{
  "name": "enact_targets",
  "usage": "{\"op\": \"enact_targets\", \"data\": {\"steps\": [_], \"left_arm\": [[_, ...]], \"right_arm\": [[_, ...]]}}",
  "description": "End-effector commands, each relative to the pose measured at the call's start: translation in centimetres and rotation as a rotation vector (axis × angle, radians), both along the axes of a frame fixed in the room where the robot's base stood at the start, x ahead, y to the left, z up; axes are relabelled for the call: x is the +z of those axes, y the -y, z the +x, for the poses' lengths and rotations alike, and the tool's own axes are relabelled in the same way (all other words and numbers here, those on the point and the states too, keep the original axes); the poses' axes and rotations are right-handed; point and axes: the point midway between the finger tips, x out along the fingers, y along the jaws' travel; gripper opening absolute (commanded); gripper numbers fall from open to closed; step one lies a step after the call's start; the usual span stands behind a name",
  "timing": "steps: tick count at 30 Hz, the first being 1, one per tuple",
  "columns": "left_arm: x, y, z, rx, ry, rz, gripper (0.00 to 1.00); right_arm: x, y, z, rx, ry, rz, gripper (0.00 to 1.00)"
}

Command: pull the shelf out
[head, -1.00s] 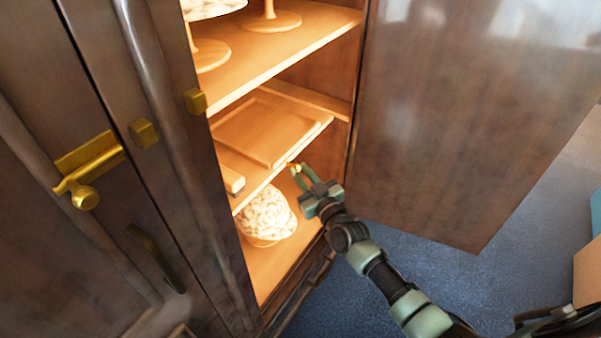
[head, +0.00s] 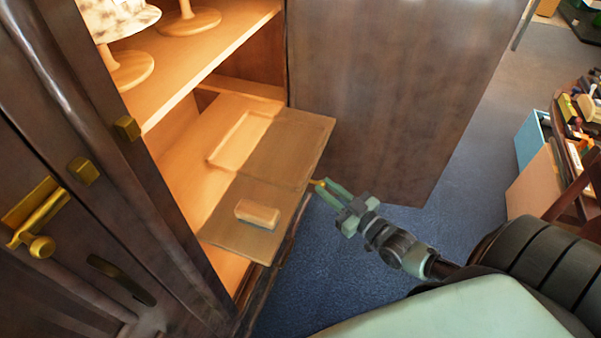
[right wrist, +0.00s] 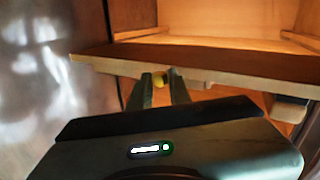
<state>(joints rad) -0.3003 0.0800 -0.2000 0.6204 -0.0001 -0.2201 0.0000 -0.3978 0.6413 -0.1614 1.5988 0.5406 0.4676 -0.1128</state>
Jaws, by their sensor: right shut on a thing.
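The wooden shelf (head: 290,150) inside the cabinet is slid partly out, its front part standing beyond the cabinet opening. A shallow recess shows in its top, and a small wooden block (head: 257,214) lies on it near the front left. My left gripper is not in view.
The right cabinet door (head: 390,90) stands open behind the shelf; the left door (head: 70,130) with brass latch is closed. A fixed upper shelf (head: 200,55) holds round wooden stands. Blue floor (head: 460,180) is clear; boxes (head: 535,165) stand at right.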

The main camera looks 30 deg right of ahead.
Motion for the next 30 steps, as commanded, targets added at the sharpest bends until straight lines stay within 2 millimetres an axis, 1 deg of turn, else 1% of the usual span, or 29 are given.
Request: {"op": "enact_targets", "data": {"steps": [1, 3, 6, 12, 18, 29, 30], "left_arm": [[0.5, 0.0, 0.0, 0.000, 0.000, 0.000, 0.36], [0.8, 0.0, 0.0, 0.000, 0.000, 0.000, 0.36], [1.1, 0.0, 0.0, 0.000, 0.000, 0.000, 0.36], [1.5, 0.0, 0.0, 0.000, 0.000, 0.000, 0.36], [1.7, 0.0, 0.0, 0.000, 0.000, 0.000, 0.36], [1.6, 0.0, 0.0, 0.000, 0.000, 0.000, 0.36], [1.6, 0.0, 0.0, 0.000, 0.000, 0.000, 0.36]], "right_arm": [[-0.2, 0.7, -1.2, 0.000, -0.011, -0.004, 0.00], [-0.2, 1.7, -2.4, 0.000, -0.011, -0.003, 0.00], [-0.2, 2.8, -3.9, -0.001, -0.011, -0.002, 0.00], [-0.3, 4.4, -5.8, 0.000, -0.009, -0.002, 0.00], [-0.3, 5.0, -6.6, -0.001, -0.007, 0.001, 0.00], [-0.4, 5.1, -6.8, -0.001, -0.007, 0.001, 0.00], [-0.4, 5.1, -6.8, 0.000, -0.007, 0.001, 0.21]]}}
